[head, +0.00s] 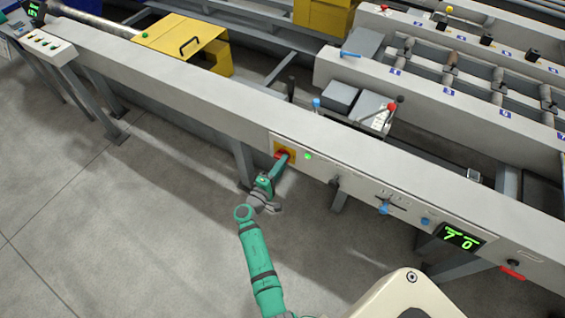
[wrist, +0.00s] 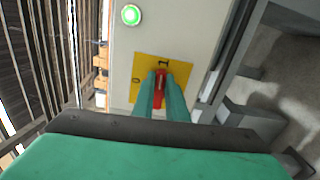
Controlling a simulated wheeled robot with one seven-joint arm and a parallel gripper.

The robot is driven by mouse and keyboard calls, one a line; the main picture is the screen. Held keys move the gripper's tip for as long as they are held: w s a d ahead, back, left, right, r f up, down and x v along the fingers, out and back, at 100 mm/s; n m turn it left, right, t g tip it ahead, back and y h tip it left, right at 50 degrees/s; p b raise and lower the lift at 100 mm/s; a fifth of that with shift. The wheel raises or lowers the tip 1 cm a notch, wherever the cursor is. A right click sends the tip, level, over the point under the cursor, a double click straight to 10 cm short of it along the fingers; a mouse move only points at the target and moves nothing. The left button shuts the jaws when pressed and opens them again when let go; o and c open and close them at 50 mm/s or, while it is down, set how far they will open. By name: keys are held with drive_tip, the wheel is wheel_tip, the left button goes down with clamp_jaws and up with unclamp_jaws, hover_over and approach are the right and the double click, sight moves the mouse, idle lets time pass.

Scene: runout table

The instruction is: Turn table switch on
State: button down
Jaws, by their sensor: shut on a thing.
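The table switch (head: 290,145) is a yellow plate with a red rotary handle, on the side panel of the long grey table beam. In the wrist view the yellow plate (wrist: 182,66) carries a "1" at its top and a "0" at its left. The red handle (wrist: 160,85) lies upright in that picture, its end near the "1". My gripper (head: 283,158) reaches it from the front. Its two green fingers (wrist: 161,90) are shut on the red handle, one on each side. A round green lamp (head: 308,156) beside the plate is lit; it also glows in the wrist view (wrist: 131,14).
Along the panel to the right are a black knob (head: 334,183), a blue lever (head: 384,207), a digital display (head: 460,237) and a red handle (head: 512,272). A table leg (head: 242,160) stands just left of my gripper. The floor in front is clear.

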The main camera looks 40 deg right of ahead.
drive_tip(key=shift+f+m, duration=0.1)
drive_tip(key=shift+m, duration=0.3)
drive_tip(key=c, duration=1.8)
unclamp_jaws()
drive_tip(key=shift+o, duration=0.2)
drive_tip(key=v, duration=1.1)
